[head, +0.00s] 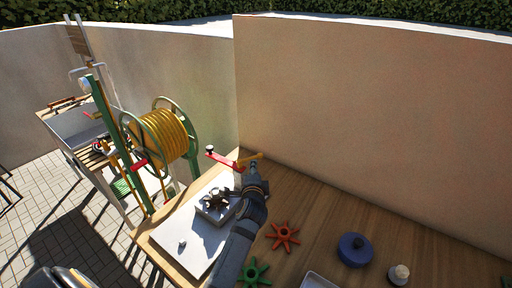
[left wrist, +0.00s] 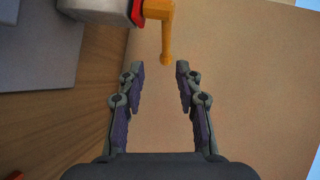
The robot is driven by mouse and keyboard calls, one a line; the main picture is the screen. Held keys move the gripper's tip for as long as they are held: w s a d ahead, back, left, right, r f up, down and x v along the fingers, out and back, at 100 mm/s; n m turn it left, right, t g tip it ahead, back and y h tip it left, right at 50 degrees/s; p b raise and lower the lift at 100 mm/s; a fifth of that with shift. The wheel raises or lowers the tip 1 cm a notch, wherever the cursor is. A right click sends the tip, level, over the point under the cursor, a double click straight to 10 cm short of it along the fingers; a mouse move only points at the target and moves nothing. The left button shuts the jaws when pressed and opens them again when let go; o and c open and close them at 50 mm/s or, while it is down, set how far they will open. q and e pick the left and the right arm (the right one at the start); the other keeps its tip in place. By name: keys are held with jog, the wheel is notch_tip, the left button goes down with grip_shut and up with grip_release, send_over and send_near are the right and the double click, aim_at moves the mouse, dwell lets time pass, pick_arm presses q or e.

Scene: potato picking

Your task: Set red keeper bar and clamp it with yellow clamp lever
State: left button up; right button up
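The red keeper bar (head: 222,160) with a dark knob at its far-left end lies at the back of the workbench, by the wall corner. The yellow clamp lever (head: 250,158) meets its right end. In the left wrist view the yellow lever (left wrist: 158,12) hangs from a pale block, with a red part (left wrist: 136,13) beside it. My left gripper (head: 253,166) is close to the lever. In the left wrist view its fingers (left wrist: 160,70) are open and empty, with the lever's tip just beyond the gap between them. My right gripper is out of view.
The wooden bench (head: 325,214) holds a white board (head: 182,245), an orange-red star knob (head: 283,236), a green one (head: 253,273), a blue disc (head: 355,250) and a white knob (head: 398,274). A tall wall (head: 370,110) stands behind. A hose reel (head: 160,136) stands left.

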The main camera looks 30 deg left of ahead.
aim_at(255, 157)
pick_arm(q)
jog(key=x, duration=0.3)
jog(key=p+x, duration=0.1)
jog(key=x, duration=0.1)
jog(key=r+x, duration=0.1)
jog(key=x, duration=0.2)
jog(key=shift+w+a+f, duration=0.15)
jog(key=shift+w, duration=0.35)
jog(key=shift+a, duration=0.1)
jog(key=shift+c, duration=0.7)
jog(key=c, duration=0.5)
grip_shut()
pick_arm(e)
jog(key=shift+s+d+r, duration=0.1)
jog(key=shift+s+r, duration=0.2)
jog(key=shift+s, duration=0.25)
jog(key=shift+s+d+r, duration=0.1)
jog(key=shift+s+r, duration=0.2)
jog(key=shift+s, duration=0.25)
